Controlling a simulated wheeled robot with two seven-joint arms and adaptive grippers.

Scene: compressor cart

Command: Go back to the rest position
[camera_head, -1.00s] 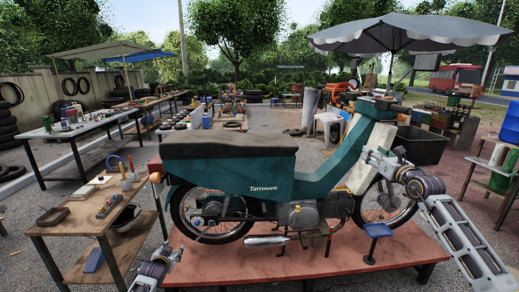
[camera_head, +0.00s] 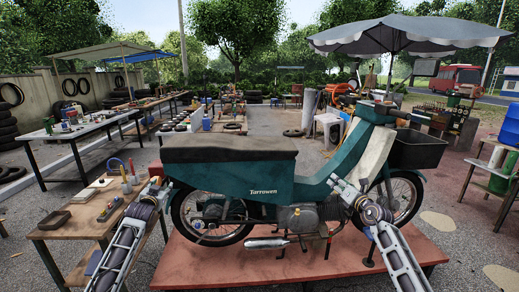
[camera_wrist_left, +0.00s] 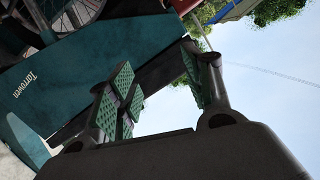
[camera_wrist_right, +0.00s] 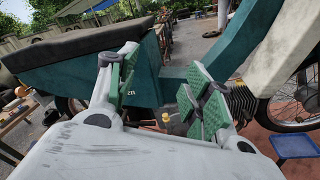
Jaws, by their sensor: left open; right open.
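My left gripper (camera_head: 153,190) is in front of the moped's rear end, beside the small wooden bench. In the left wrist view its green-padded fingers (camera_wrist_left: 157,68) are apart with nothing between them. My right gripper (camera_head: 342,188) is in front of the moped's leg shield, right of the engine. In the right wrist view its fingers (camera_wrist_right: 165,68) are apart and empty. The teal moped (camera_head: 250,184) stands upright on a low red platform (camera_head: 215,265), behind both grippers. I cannot tell the exact gap between the grippers and the moped.
The wooden bench (camera_head: 75,222) with tools stands at the left. A blue stool (camera_wrist_right: 292,145) is at the right in the right wrist view. A black basket (camera_head: 418,150) is at the moped's front. A shelf with green canisters (camera_head: 500,175) stands far right. Paving right of the platform is clear.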

